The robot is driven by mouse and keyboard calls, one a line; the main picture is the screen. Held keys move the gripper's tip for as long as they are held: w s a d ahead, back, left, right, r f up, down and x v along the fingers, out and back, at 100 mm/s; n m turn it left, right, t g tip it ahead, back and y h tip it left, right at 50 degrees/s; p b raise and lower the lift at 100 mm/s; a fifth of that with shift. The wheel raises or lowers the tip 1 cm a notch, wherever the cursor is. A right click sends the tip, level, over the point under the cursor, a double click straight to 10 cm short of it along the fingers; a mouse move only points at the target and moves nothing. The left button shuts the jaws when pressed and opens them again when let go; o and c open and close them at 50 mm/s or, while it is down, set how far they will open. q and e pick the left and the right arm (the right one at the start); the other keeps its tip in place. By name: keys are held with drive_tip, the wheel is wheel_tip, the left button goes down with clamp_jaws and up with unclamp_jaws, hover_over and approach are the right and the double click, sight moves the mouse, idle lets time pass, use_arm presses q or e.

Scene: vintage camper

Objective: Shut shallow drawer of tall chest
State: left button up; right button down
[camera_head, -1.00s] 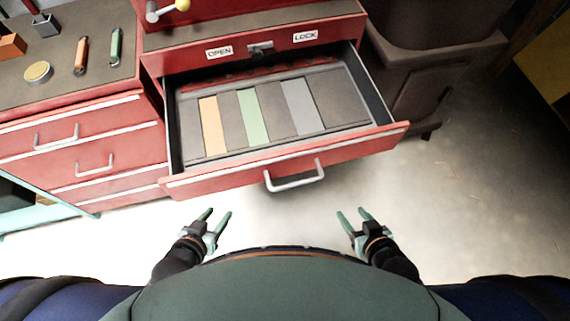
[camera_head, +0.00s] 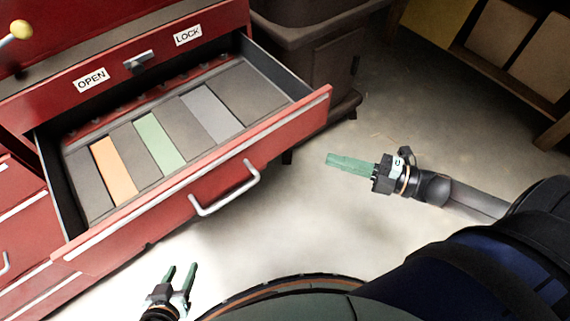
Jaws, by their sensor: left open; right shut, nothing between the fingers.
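The shallow drawer (camera_head: 215,181) of the red tall chest (camera_head: 60,95) is pulled out, with its inside showing. Its silver handle (camera_head: 226,193) is on the red front. Inside lie orange, green and grey strips. My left gripper (camera_head: 180,275) is open and empty at the bottom left, below the drawer front and apart from it. My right gripper (camera_head: 330,163) is shut and empty, to the right of the drawer's right front corner, apart from it and pointing left.
A lock lever (camera_head: 139,62) sits between the OPEN and LOCK labels above the drawer. A dark bin (camera_head: 318,60) stands right of the chest. Shelving (camera_head: 510,50) is at the upper right. Pale floor (camera_head: 420,110) is clear between.

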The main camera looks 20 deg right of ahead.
use_arm(q)
drive_tip(key=shift+d+f+b, duration=0.15)
drive_tip(key=shift+f+b, duration=1.3)
drive_tip(key=shift+f, duration=0.15)
use_arm(e)
drive_tip(key=shift+w+a+r+n+g+y, duration=0.1)
drive_tip(key=shift+w+a+n+g+y, duration=0.4)
drive_tip(key=shift+w+a+n, duration=0.65)
drive_tip(key=shift+w+a+r+n+g+y, duration=0.1)
drive_tip(key=shift+w+a+n+g+y, duration=0.4)
drive_tip(key=shift+w+a, duration=1.1)
drive_tip(key=shift+w+a+r+n+g+y, duration=0.1)
drive_tip(key=shift+w+a+n+g+y, duration=0.45)
drive_tip(key=shift+a, duration=1.45)
drive_tip(key=shift+w+n+h, duration=0.25)
drive_tip(key=shift+n, duration=0.15)
